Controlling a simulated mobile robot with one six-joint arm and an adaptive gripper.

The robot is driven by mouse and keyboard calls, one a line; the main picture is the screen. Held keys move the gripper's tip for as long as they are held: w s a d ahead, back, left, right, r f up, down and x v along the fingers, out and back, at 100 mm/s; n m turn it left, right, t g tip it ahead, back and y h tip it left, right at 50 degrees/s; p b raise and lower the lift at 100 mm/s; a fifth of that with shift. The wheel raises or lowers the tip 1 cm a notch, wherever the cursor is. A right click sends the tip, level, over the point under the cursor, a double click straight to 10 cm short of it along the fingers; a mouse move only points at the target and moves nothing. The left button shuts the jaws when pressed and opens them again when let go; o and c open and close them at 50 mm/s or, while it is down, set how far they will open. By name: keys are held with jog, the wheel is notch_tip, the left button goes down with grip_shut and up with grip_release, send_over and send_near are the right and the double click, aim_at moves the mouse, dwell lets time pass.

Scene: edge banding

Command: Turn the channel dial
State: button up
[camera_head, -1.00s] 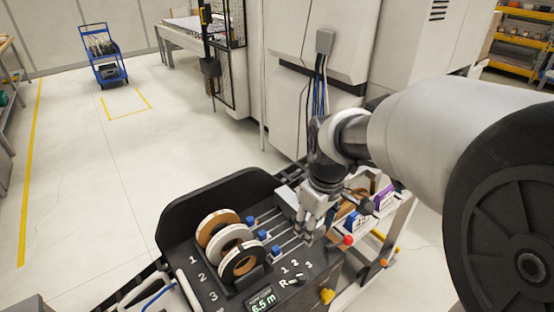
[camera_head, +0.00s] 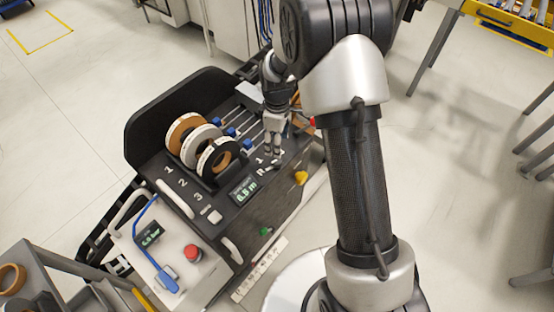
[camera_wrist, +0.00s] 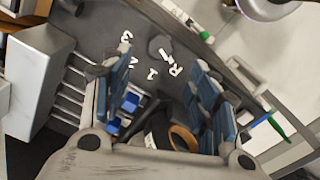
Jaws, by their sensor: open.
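The black channel dial (camera_wrist: 160,46) shows in the wrist view, ringed by the white marks R, 1, 2 and 3. My gripper (camera_wrist: 161,62) is open, its two fingers spread to either side of the dial in that view. The gap between fingertips and dial is hard to judge. In the head view my gripper (camera_head: 272,152) points down over the dial's marks on the dark panel (camera_head: 225,205), and it mostly hides the dial there. Nothing is between the fingers.
Three edge-band rolls, brown (camera_head: 184,131), white (camera_head: 201,143) and black (camera_head: 218,157), stand left of my gripper. A display (camera_head: 243,189) reads 6.5 m. A yellow knob (camera_head: 300,178) and a red emergency button (camera_head: 193,253) are nearby.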

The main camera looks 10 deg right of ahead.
aim_at(277, 160)
notch_tip(277, 160, down, 10)
jog(key=shift+r+b, duration=0.2)
jog(key=shift+b, duration=0.9)
jog(key=c, duration=1.1)
